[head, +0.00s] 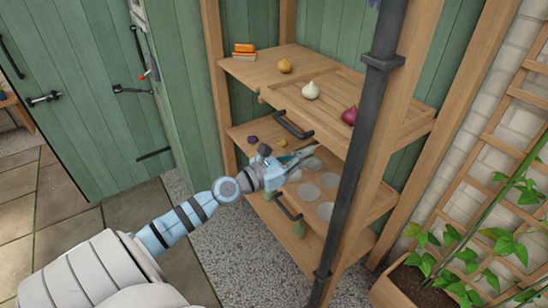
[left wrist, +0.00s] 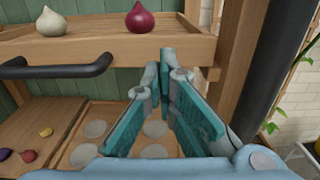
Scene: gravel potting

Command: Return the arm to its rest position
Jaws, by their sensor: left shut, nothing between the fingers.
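My left gripper (head: 301,158) is shut and empty in the head view, in front of the wooden shelf unit (head: 213,60) at the height of its middle level. In the left wrist view its teal fingers (left wrist: 165,70) meet near the top shelf's front edge. My left arm reaches in from the lower left. My right gripper is in neither view.
A white onion (head: 310,90), a red onion (head: 349,115) and a yellow onion (head: 285,66) sit on the upper level. Dark handles (head: 293,125) stick out from the drawers. A dark pipe (head: 366,120) runs up the front. A planter (head: 400,285) stands right.

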